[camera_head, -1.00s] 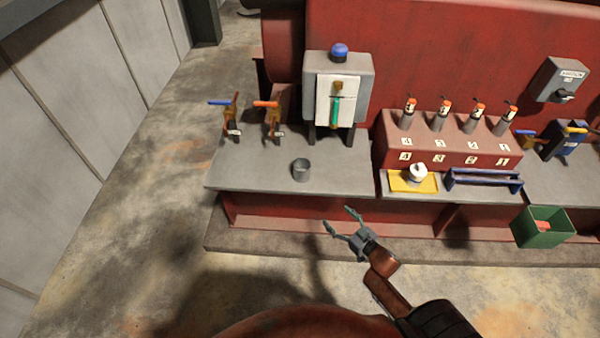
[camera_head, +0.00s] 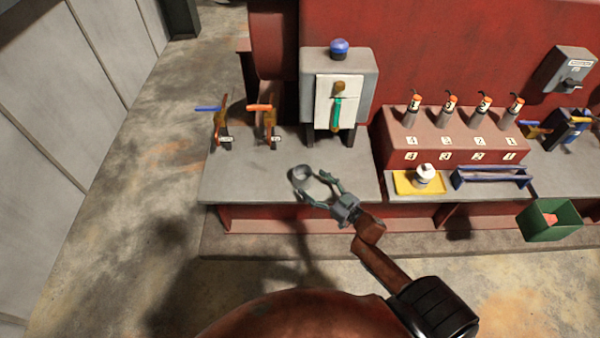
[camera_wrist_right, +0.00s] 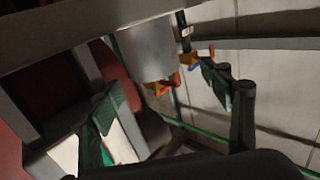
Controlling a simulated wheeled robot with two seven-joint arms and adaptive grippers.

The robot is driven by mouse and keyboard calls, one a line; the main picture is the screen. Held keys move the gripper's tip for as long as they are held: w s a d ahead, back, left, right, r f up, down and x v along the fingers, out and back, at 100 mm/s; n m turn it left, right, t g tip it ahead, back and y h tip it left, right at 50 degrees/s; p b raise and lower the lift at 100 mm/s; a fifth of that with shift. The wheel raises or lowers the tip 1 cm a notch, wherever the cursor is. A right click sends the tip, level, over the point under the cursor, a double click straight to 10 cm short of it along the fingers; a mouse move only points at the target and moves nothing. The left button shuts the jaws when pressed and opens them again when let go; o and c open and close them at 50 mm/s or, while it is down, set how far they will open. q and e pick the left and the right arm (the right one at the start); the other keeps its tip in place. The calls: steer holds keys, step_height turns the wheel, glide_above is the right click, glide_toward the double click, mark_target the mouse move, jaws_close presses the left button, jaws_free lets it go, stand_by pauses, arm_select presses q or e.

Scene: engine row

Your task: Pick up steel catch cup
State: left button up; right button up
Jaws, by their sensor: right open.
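The steel catch cup (camera_head: 301,173) is a small grey cup on the grey bench top, left of centre in the head view. My right gripper (camera_head: 312,185) is open, with its fingers spread close to the cup on the cup's near right side. In the right wrist view the cup (camera_wrist_right: 147,50) shows as a grey cylinder ahead of and between the open fingers (camera_wrist_right: 165,110). I cannot tell whether a finger touches it. My left gripper is not in view.
Two valves with a blue handle (camera_head: 208,109) and an orange handle (camera_head: 260,108) stand behind the cup to the left. A grey box (camera_head: 362,75) with a blue dome stands behind it. A yellow tray (camera_head: 405,183) and a green bin (camera_head: 535,228) are to the right.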

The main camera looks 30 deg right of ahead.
mark_target(310, 177)
steer(key=w, duration=0.3)
steer(key=shift+r, duration=0.1)
steer(key=x, duration=0.2)
steer(key=shift+w, duration=0.3)
steer(key=shift+w+a, duration=0.1)
steer(key=shift+w, duration=0.4)
steer(key=c, duration=1.2)
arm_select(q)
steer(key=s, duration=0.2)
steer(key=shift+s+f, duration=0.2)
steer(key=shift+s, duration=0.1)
arm_select(e)
steer(key=shift+c, duration=0.7)
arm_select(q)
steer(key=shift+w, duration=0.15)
